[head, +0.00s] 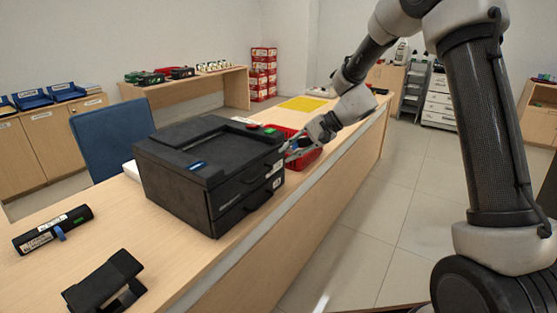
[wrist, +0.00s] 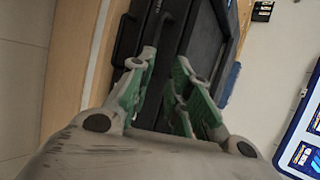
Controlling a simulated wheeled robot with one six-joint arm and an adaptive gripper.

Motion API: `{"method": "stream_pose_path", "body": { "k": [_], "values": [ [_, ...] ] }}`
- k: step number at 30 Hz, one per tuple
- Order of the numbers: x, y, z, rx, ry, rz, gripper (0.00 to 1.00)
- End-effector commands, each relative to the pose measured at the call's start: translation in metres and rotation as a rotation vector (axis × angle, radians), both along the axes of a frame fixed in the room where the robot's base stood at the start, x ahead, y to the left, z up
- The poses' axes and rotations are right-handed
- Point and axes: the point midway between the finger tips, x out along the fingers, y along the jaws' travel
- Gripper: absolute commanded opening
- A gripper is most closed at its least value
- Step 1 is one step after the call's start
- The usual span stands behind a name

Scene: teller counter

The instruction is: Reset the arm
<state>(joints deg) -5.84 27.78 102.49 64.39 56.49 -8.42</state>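My arm reaches over the counter (head: 345,220) from the right in the head view. My gripper (head: 290,152) is beside the right end of the black printer-like machine (head: 190,165), close to its upper edge. In the wrist view my gripper (wrist: 163,85) has its two green-padded fingers apart, with a gap between them. Nothing shows between the fingers. The black machine (wrist: 205,45) lies just beyond the fingertips; I cannot tell whether they touch it.
A red tray (head: 305,158) sits behind my gripper, and a yellow mat (head: 303,103) lies farther back. A black cylindrical device (head: 52,228) and a black stand (head: 105,285) are at the counter's near left. A blue chair (head: 112,137) stands behind. The floor at right is clear.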

Motion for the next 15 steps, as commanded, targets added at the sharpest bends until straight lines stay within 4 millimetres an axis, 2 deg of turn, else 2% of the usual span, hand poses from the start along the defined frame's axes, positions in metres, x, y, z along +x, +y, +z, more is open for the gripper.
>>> {"method": "stream_pose_path", "body": {
  "k": [3,13,15],
  "values": [
    [-0.0007,-0.0056,0.004,0.0,0.0,-0.001,0.19],
    [-0.0011,-0.0063,0.004,-0.001,0.008,-0.005,0.19],
    [-0.005,-0.0121,-0.0012,-0.027,0.018,0.007,0.19]
  ]
}}
